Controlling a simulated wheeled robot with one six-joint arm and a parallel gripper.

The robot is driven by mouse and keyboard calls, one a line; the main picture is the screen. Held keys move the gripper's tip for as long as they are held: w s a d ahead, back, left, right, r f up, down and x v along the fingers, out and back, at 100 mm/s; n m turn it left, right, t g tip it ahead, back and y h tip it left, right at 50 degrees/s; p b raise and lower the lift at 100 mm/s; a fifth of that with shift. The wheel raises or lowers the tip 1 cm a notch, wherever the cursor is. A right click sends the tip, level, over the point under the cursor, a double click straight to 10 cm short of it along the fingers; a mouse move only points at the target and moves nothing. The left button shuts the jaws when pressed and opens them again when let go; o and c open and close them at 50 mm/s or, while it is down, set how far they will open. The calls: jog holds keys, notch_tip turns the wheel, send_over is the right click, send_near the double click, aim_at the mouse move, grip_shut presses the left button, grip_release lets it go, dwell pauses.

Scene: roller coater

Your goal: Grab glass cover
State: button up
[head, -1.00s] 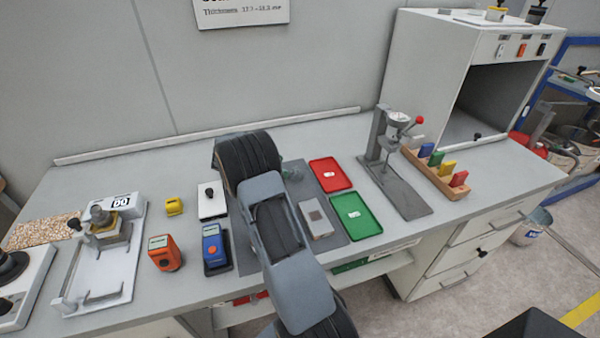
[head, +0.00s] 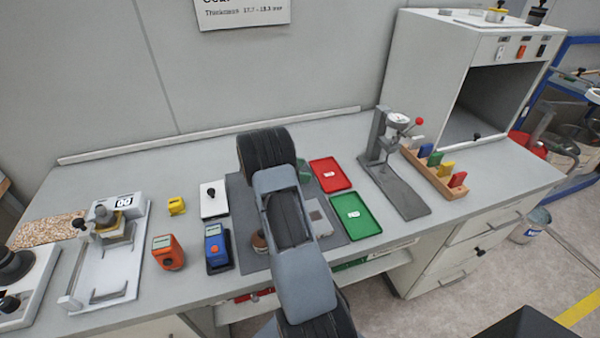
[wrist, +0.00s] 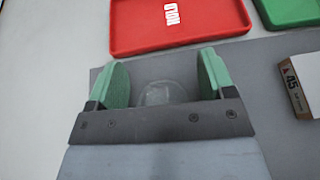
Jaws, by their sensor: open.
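The glass cover (wrist: 160,92) is a small clear, rounded piece on the grey mat in the wrist view. It lies between the two green finger pads of my gripper (wrist: 162,82), which are apart with space on both sides of it. Its lower part is hidden behind the dark gripper bar, so I cannot tell whether anything touches it. In the head view my arm hides the cover, and only a bit of green finger shows beside the arm.
A small box (wrist: 298,88) is at the right in the wrist view. A gauge stand (head: 380,140) stands farther right.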

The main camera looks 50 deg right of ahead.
jog(key=c, duration=0.9)
jog(key=shift+a+f, duration=0.1)
jog(key=shift+f, duration=0.1)
grip_shut()
